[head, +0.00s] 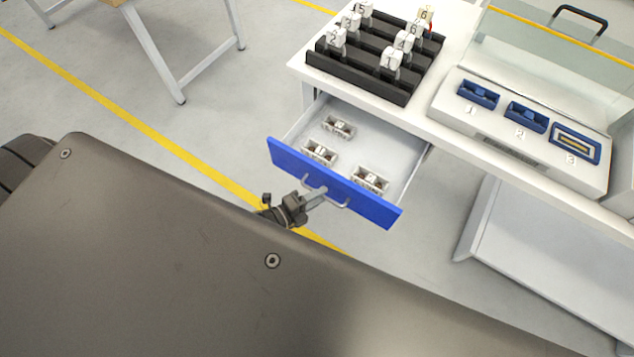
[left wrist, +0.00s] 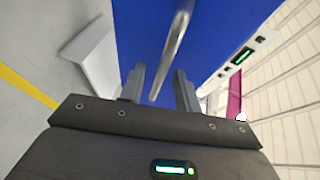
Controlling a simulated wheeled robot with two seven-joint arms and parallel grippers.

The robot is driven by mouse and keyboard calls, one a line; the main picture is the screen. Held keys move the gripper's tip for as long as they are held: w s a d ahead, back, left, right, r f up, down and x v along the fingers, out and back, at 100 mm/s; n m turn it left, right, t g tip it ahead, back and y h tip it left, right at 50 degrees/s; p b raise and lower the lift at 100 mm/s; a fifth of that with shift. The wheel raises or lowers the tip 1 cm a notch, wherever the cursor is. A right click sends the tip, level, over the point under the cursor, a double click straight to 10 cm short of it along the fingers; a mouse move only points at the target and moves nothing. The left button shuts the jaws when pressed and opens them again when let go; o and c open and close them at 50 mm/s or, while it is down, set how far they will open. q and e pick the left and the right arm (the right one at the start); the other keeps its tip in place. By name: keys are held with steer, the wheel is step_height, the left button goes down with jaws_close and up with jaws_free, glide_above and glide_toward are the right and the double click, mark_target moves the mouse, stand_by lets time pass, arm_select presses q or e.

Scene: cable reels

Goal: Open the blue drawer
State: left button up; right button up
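The blue drawer (head: 335,183) is pulled well out from under the white table, and its inside shows in the head view. Its blue front (left wrist: 225,35) fills much of the left wrist view. A grey bar handle (head: 340,204) is fixed on this front. My left gripper (head: 316,197) is at the handle. In the left wrist view, the two fingers of my left gripper (left wrist: 160,88) stand apart, with the handle (left wrist: 174,50) running between them. A gap shows beside the bar, so the fingers are around it, not closed on it. My right gripper is not in view.
Several small grey numbered parts (head: 319,152) lie in the drawer. On the white table (head: 440,128) stand a black rack (head: 357,77) with numbered tags and a white panel with blue units (head: 526,117). A grey shelf (head: 550,250) is at the lower right.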

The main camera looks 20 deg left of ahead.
arm_select(q)
steer(key=b+v, duration=0.2)
steer(key=v, duration=0.8)
steer(key=shift+s+a+r, duration=0.15)
steer(key=shift+s+a, duration=0.1)
steer(key=shift+s, duration=0.05)
